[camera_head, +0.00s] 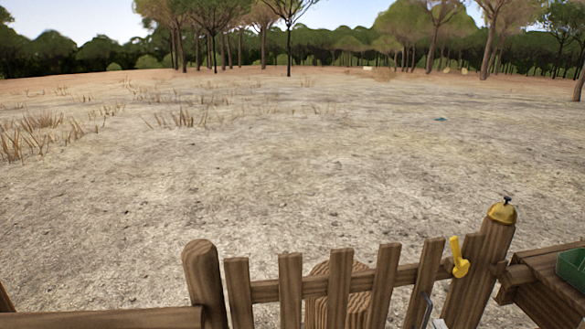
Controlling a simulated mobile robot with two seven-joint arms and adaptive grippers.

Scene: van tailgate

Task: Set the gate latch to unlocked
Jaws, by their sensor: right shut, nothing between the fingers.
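The gate (338,285) is a row of brown wooden pickets at the bottom of the head view, between two thicker posts. The latch (459,257) is a yellow lever near the gate's right end, beside the right post. Its handle points up, leaning slightly left, from a rounded yellow base. I cannot tell from its pose whether it is locked. My right gripper (427,310) shows only as a small grey part at the bottom edge, below and left of the latch and apart from it. It is shut and empty. My left gripper is out of view.
A gold bell (503,212) with a dark knob sits on top of the right post (478,275). A wooden table (540,272) at the right edge carries a green container (573,267). Open dry ground (280,170) lies beyond the gate, with trees behind.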

